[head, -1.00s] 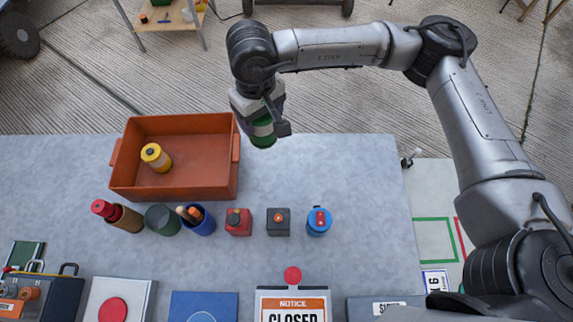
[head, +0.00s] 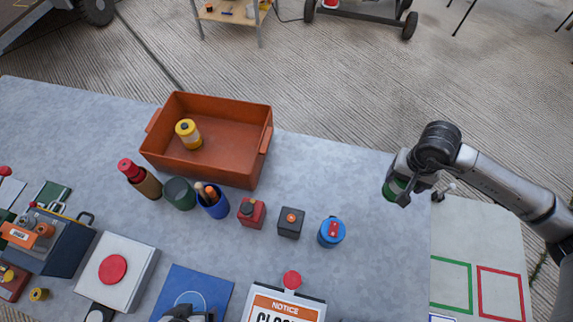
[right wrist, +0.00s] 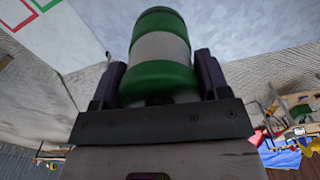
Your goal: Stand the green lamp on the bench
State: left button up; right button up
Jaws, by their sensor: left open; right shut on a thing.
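The green lamp (right wrist: 160,72) is a green cylinder with a white band; the right wrist view shows it between the fingers of my right gripper (right wrist: 160,88). In the head view the lamp (head: 391,190) is partly hidden by my right gripper (head: 399,190), which is shut on it over the right end of the grey bench (head: 370,285). I cannot tell whether the lamp touches the bench. A dark part of my left gripper (head: 188,314) shows at the bottom edge, over the blue panel; its fingers are hardly visible.
An orange bin (head: 215,175) holds a yellow lamp (head: 188,133). A blue-topped item (head: 331,232), a dark box (head: 290,223), a red box (head: 251,212) and cups stand in a row. A closed-notice sign (head: 285,305) is in front. A board with green and red outlines (head: 452,240) adjoins the right edge.

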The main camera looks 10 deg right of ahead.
jog(key=shift+s+d+f, duration=0.25)
jog(key=shift+d, duration=0.3)
jog(key=shift+w+a+f+b, duration=0.15)
jog(key=shift+w+a+f, duration=0.7)
jog(key=shift+w+f, duration=0.95)
jog(key=shift+w+a+f+b, duration=0.2)
jog(key=shift+w+a+f, duration=0.65)
jog(key=shift+w+f, duration=0.9)
jog(key=shift+w+a+f+b, duration=0.15)
jog(key=shift+w+a+f, duration=0.7)
jog(key=shift+w+f, duration=0.95)
jog(key=shift+s+f, duration=0.1)
jog(key=shift+f, duration=0.05)
jog(key=shift+f, duration=0.15)
jog(key=o, duration=1.1)
notch_tip(320, 180, up, 12)
jog(key=shift+r+p, duration=0.15)
jog(key=shift+p, duration=0.3)
